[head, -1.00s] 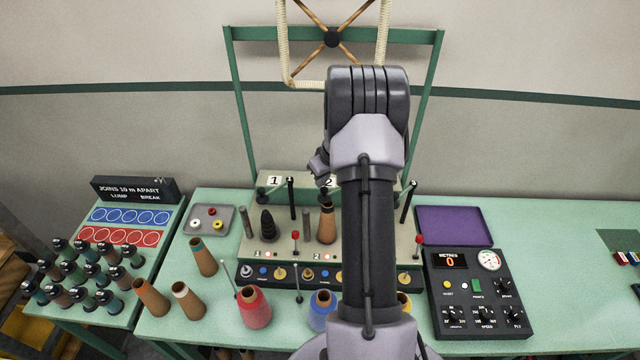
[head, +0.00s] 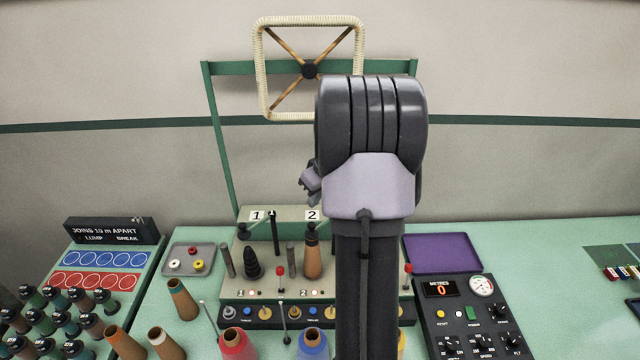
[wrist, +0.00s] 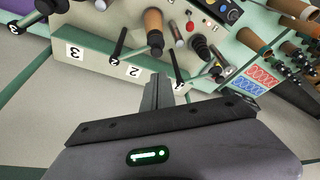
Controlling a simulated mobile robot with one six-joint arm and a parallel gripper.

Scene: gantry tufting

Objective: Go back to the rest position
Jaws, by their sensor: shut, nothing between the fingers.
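My gripper (wrist: 158,92) is shut and empty in the wrist view, its fingers pointing toward the winding stand (wrist: 105,50) with its numbered labels. In the head view my raised arm stands in front of the right part of the stand (head: 285,216). Only a small part of my gripper (head: 311,184) shows at the arm's left edge, above the label 2. A brown cone (head: 313,262) stands at position 2, and it also shows in the wrist view (wrist: 154,25).
A square reel (head: 262,65) hangs on the green frame behind. A grey tray (head: 190,259) with small rings is at left, near racked bobbins (head: 60,325). Cones line the bench front, including a red one (head: 238,345). A purple tray (head: 440,254) and control box (head: 465,318) are at right.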

